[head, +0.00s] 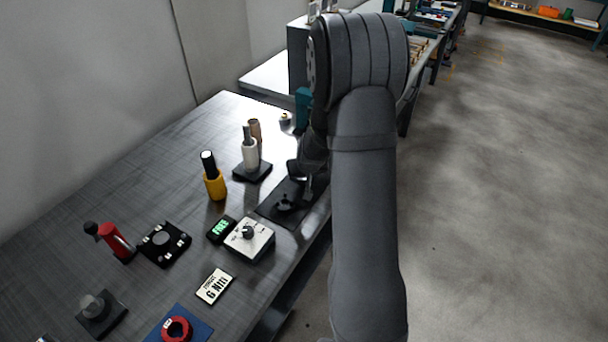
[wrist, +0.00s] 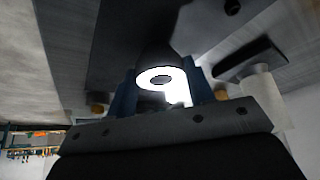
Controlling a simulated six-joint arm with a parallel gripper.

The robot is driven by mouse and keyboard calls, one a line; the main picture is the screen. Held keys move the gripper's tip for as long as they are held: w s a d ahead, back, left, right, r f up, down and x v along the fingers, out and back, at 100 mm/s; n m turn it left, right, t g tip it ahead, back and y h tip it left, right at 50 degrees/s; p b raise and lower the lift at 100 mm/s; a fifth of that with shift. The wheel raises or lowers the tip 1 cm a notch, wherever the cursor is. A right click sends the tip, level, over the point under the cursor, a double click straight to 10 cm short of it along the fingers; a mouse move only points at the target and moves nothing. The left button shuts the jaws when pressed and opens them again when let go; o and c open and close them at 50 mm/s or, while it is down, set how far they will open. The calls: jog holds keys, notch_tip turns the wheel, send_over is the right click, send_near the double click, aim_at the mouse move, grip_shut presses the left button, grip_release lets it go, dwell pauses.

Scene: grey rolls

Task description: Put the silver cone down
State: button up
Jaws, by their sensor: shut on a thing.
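My gripper (head: 304,176) is over the dark mat (head: 268,212) near the bench's right edge, partly hidden by my arm. In the wrist view its two blue fingers (wrist: 162,92) are closed on a bright, ring-ended piece, which I take for the silver cone (wrist: 144,78). Its ring face has a dark centre and glare washes out its lower right side. In the head view the cone cannot be clearly made out. A small black dish-like piece (head: 286,204) is on the mat just below my gripper; I cannot tell whether anything touches it.
Left of the mat stand a white bottle (head: 250,154) on a black base and a yellow bottle (head: 215,187) with a black top. A white dial box (head: 249,240) and a green-lit display (head: 221,229) are nearer. Bare bench (head: 130,190) lies at left.

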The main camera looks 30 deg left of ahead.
jog(key=shift+f, duration=0.1)
jog(key=o, duration=1.4)
jog(key=shift+r, duration=0.2)
jog(key=v, duration=1.2)
jog(key=shift+f, duration=0.1)
jog(key=x, duration=1.2)
jog(key=shift+f, duration=0.15)
